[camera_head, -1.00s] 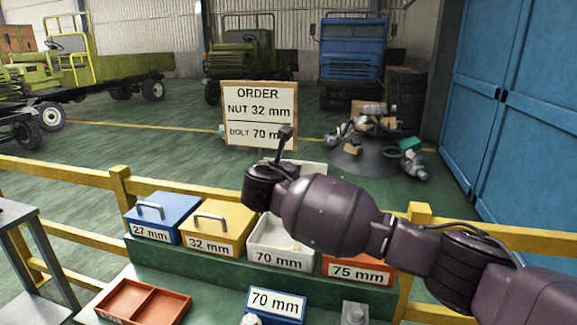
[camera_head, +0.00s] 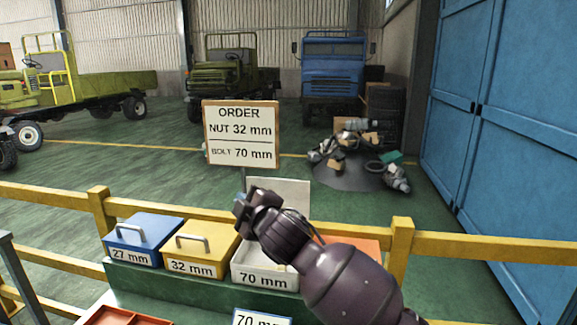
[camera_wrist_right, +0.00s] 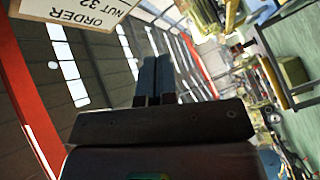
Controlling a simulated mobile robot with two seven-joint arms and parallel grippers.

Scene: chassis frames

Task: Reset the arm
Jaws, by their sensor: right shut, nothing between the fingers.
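My right arm comes in from the lower right in the head view, and its gripper (camera_head: 241,204) is raised above the white 70 mm box (camera_head: 262,275). In the right wrist view the two fingers of the gripper (camera_wrist_right: 154,75) lie side by side, shut and empty. The wrist view points up past the order sign (camera_wrist_right: 75,12) toward the roof. The order sign (camera_head: 241,134) reads nut 32 mm, bolt 70 mm. My left gripper is in neither view.
A blue 27 mm box (camera_head: 140,238) and a yellow 32 mm box (camera_head: 203,248) stand closed on the green shelf. The white box's lid (camera_head: 290,196) is up. An orange-red divided tray (camera_head: 125,316) lies in front. A yellow railing (camera_head: 98,212) runs behind; blue doors (camera_head: 500,140) stand right.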

